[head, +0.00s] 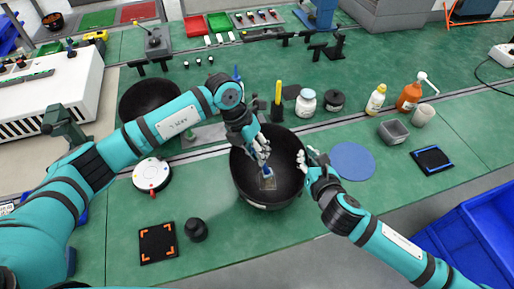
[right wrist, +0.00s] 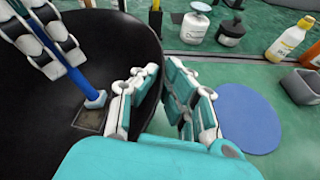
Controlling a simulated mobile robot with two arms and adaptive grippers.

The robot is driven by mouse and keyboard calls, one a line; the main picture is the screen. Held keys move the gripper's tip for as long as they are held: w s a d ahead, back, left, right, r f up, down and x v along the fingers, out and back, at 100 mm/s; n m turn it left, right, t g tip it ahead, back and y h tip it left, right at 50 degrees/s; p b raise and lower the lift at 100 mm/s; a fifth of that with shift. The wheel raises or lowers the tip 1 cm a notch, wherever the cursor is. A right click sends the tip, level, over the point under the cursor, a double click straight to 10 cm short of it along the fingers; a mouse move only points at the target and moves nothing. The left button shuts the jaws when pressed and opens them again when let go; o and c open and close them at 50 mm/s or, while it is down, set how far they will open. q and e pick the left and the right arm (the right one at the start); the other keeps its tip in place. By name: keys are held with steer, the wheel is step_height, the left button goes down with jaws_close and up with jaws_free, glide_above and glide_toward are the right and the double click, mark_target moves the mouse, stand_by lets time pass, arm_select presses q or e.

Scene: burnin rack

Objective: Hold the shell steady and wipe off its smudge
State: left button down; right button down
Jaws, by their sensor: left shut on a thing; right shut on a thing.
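The shell is a large black bowl (head: 240,180) on the green bench; its dark inner wall fills the left of the right wrist view (right wrist: 30,110). A greyish square smudge (head: 268,185) lies inside it, also visible in the right wrist view (right wrist: 88,121). My left gripper (head: 262,154) is over the bowl, shut on a blue-handled tool (right wrist: 76,72) with a pale tip. The tip is at the smudge's edge; I cannot tell whether it touches. My right gripper (head: 307,163) is shut on the bowl's right rim, one finger inside and one outside.
A blue disc (head: 352,160) lies right of the bowl. Bottles, a jar (head: 306,103) and a grey tray (head: 393,131) stand behind and right.

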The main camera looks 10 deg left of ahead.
arm_select(q)
steer(key=s, duration=0.6)
steer(key=shift+w+a, duration=0.15)
steer(key=shift+w, duration=1.25)
steer(key=shift+w+a, duration=0.15)
steer(key=shift+w, duration=1.3)
steer(key=shift+w+a, duration=0.15)
steer(key=shift+w, duration=1.25)
steer(key=shift+s+d, duration=0.7)
steer(key=shift+s, duration=3.4)
step_height(320, 180, up, 8)
